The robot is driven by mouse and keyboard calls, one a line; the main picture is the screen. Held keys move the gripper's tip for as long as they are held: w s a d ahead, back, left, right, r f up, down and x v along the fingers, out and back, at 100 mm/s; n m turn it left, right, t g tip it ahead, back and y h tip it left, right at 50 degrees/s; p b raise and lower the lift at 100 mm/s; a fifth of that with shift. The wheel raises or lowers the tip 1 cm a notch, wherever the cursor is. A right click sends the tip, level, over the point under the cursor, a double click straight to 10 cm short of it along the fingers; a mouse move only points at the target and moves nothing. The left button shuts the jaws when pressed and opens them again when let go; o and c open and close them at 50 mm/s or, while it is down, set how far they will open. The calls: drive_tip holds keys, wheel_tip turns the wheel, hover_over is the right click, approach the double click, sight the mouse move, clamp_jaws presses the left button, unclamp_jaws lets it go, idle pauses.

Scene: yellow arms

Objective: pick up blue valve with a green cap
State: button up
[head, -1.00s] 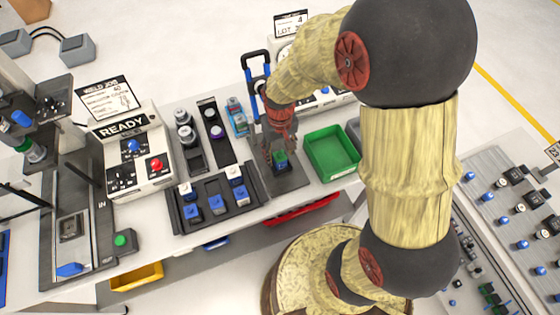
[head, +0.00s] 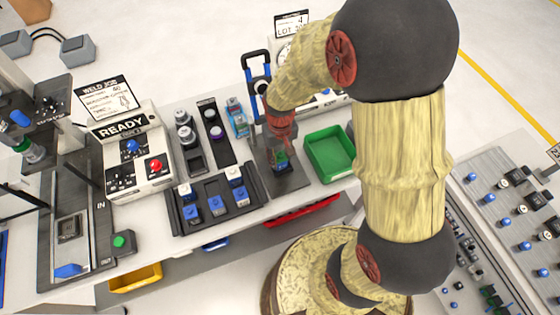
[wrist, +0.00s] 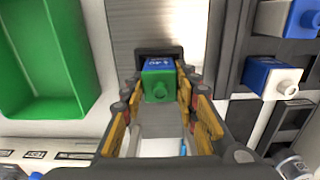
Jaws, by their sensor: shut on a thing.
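The blue valve with a green cap (wrist: 158,88) shows in the wrist view between my fingertips, green side toward the camera. It also shows in the head view as a small green and blue shape (head: 280,164) low over a dark grey plate (head: 287,184). My gripper (wrist: 159,80) is shut on it, one finger on each side. In the head view my gripper (head: 280,151) points down and partly hides the valve. I cannot tell whether the valve still touches the surface below.
A green bin (head: 330,154) stands just right of my gripper. A black rack (head: 216,210) with several blue and white valves is at the left. Dark trays (head: 219,145) with round parts and the READY box (head: 132,150) stand farther left.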

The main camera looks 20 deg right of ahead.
drive_tip(key=c, duration=0.4)
drive_tip(key=shift+o, duration=0.2)
